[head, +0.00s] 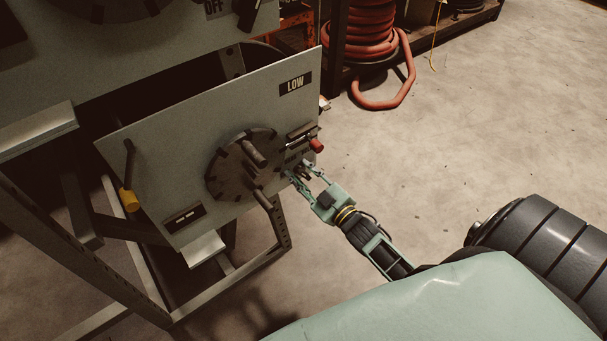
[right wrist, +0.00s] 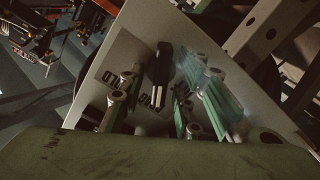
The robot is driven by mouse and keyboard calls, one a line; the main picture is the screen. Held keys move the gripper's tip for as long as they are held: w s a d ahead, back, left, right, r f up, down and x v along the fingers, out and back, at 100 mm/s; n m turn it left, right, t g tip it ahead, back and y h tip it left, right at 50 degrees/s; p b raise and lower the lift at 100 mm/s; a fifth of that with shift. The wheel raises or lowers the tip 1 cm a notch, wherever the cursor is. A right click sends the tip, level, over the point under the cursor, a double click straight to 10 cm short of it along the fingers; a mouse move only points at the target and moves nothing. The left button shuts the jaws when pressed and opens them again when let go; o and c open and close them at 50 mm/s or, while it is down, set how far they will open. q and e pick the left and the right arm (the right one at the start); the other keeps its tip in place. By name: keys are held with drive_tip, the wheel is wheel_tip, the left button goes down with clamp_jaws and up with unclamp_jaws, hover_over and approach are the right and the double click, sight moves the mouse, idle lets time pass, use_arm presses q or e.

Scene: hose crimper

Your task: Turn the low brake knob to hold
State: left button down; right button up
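A grey panel (head: 170,150) carries a black "LOW" label (head: 295,84). The brake knob (right wrist: 163,66), a black bar with a pale line, stands out from the panel in the right wrist view. Partly legible lettering reading "OLD" (right wrist: 101,82) lies to its left, with more lettering below and to its right. My right gripper (head: 298,172) is at the panel's lower right edge. Its green fingers are spread apart (right wrist: 163,98) on either side of the knob, with visible gaps, so it looks open. The knob is too small to make out clearly in the head view. My left gripper is not in view.
A round dark wheel (head: 245,165) with protruding handles sits left of my right gripper. A red-tipped lever (head: 316,145) is just above the gripper. A yellow-tipped lever (head: 129,198) hangs at the panel's left. A metal frame (head: 225,275) stands below; the floor (head: 480,120) at right is clear.

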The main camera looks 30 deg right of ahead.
clamp_jaws()
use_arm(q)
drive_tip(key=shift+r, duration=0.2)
use_arm(e)
drive_tip(key=shift+m+p, duration=0.3)
drive_tip(key=shift+m, duration=0.1)
drive_tip(key=m+p, duration=0.3)
drive_tip(key=m, duration=0.3)
drive_tip(key=shift+d, duration=0.15)
drive_tip(key=m, duration=0.2)
drive_tip(key=shift+d+m, duration=0.1)
drive_tip(key=shift+m, duration=0.3)
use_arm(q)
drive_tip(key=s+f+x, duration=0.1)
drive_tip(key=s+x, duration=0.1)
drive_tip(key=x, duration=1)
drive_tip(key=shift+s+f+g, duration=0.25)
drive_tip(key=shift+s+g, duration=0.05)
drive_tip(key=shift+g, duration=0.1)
use_arm(e)
drive_tip(key=shift+f+m, duration=0.1)
drive_tip(key=shift+m, duration=1.1)
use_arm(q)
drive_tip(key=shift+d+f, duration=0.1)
